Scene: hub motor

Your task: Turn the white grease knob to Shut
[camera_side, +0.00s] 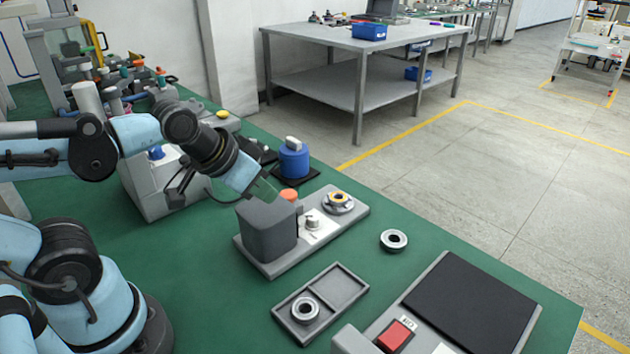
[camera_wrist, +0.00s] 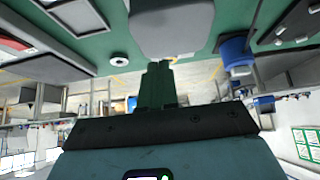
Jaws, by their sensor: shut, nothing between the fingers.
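A small pale knob (camera_side: 312,222) stands on a white label plate on the grey fixture base (camera_side: 345,208). The label is too small to read, so I cannot tell the knob's setting. A blue pot (camera_side: 293,162) with a white knob-like top (camera_side: 293,143) stands behind the fixture; the pot also shows in the wrist view (camera_wrist: 236,52). My gripper (camera_side: 272,192) is shut and empty, above and beside the grey housing (camera_side: 268,230) and close to its orange cap (camera_side: 289,195). It touches neither pale knob. In the wrist view its fingers (camera_wrist: 158,70) are together below the housing.
A ring bearing (camera_side: 394,240) lies on the green table right of the fixture. Another sits in a grey tray (camera_side: 342,288) in front. A ringed part (camera_side: 340,202) sits on the fixture's far end. A panel with a red switch (camera_side: 395,335) stands at the front right.

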